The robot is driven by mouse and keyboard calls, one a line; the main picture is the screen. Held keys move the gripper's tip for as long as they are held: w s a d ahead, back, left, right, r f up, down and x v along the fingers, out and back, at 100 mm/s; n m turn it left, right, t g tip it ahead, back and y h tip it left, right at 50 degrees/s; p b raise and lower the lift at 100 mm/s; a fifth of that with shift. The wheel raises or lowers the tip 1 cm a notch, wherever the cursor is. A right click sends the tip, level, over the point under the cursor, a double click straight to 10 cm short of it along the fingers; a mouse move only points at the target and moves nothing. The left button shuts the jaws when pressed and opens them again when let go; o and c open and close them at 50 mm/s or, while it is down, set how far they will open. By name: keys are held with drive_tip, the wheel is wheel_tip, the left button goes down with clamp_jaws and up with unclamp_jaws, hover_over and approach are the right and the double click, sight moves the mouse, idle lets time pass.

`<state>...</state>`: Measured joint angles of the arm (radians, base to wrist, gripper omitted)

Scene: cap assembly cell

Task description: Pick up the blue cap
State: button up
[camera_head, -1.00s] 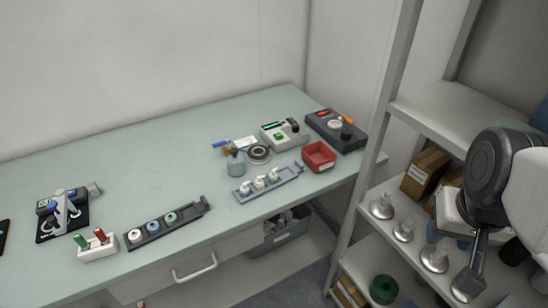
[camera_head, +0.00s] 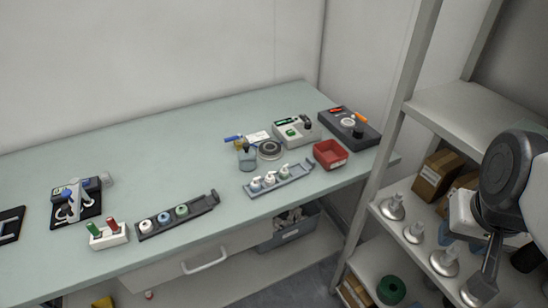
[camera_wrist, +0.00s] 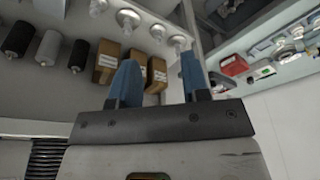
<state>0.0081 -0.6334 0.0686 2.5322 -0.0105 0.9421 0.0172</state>
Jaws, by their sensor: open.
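The blue cap (camera_head: 163,217) sits in a dark rack (camera_head: 201,208) on the table, between a white cap (camera_head: 146,226) and a green cap (camera_head: 182,210). My gripper (camera_wrist: 158,62) shows in the wrist view with two blue fingers spread apart and nothing between them. In the head view my arm is at the far right, in front of the shelves, well away from the rack. The blue cap cannot be made out in the wrist view.
A grey rack with white pump tops (camera_head: 270,179), a red bin (camera_head: 331,154) and two devices stand at the right of the table. A red and green holder (camera_head: 108,237) is left of the dark rack. A shelf post (camera_head: 385,140) stands between arm and table.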

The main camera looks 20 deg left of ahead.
drive_tip(key=o, duration=0.4)
drive_tip(key=shift+o, duration=0.2)
